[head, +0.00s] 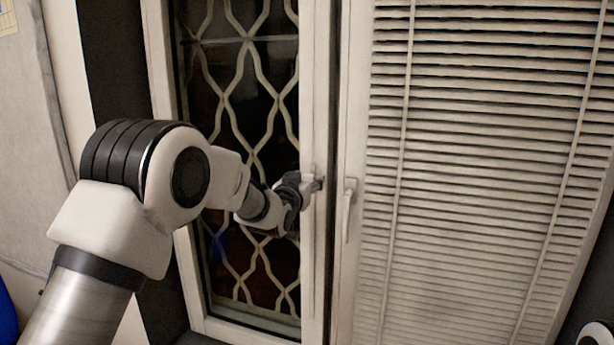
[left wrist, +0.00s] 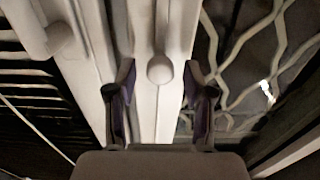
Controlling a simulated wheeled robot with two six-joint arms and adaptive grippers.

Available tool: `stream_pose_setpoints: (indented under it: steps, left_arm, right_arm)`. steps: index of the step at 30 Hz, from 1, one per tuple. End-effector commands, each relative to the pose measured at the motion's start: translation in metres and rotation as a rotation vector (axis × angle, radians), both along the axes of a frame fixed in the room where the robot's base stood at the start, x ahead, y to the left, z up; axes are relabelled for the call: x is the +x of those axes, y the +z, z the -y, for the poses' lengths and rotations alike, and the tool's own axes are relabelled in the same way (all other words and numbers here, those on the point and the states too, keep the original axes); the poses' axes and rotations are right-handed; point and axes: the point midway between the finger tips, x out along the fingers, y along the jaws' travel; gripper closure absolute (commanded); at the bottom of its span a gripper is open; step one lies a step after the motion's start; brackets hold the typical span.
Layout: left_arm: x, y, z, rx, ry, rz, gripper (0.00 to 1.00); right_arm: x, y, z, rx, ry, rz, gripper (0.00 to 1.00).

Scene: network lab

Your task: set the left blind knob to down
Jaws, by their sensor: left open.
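The left blind knob (left wrist: 160,70) is a pale rounded piece on the white window frame post. In the left wrist view it sits between the two dark fingers of my left gripper (left wrist: 160,88), with a gap on each side. In the head view my left gripper (head: 312,184) is at the post to the right of the lattice window, and it mostly hides the knob. The gripper is open and holds nothing. I cannot tell the knob's setting. My right gripper is not in view.
A lever handle (head: 348,208) hangs on the frame just right of my left gripper; it also shows in the left wrist view (left wrist: 55,38). Slatted blinds (head: 480,180) cover the right window. A wavy lattice (head: 226,100) covers the left pane behind my arm.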

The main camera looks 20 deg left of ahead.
Motion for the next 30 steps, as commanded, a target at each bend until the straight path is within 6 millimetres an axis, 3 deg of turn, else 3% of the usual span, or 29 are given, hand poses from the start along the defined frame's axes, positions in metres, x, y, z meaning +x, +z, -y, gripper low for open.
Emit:
stream_pose_setpoints:
  steps: [2, 6, 7, 14, 20, 26, 30]
  left_arm:
    - [0.000, -0.001, 0.000, 0.000, 0.000, 0.000, 0.48]
    - [0.000, 0.000, 0.000, 0.000, 0.000, 0.000, 0.94]
    - [0.000, 0.000, 0.000, 0.000, 0.000, 0.000, 1.00]
    - [0.000, -0.002, 0.000, 0.000, 0.000, 0.000, 1.00]
    - [0.000, -0.023, 0.000, 0.000, 0.000, -0.002, 1.00]
    - [-0.001, -0.071, 0.000, 0.000, 0.000, -0.004, 1.00]
    - [-0.001, -0.119, 0.000, 0.000, 0.000, -0.006, 1.00]
  right_arm:
    - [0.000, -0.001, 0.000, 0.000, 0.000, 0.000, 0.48]
    - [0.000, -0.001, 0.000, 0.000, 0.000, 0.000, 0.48]
    - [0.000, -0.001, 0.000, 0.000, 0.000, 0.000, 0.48]
    - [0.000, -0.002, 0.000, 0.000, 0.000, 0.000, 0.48]
    - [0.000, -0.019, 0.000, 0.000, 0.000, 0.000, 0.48]
    - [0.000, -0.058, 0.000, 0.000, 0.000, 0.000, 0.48]
    - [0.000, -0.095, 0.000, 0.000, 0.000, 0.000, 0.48]
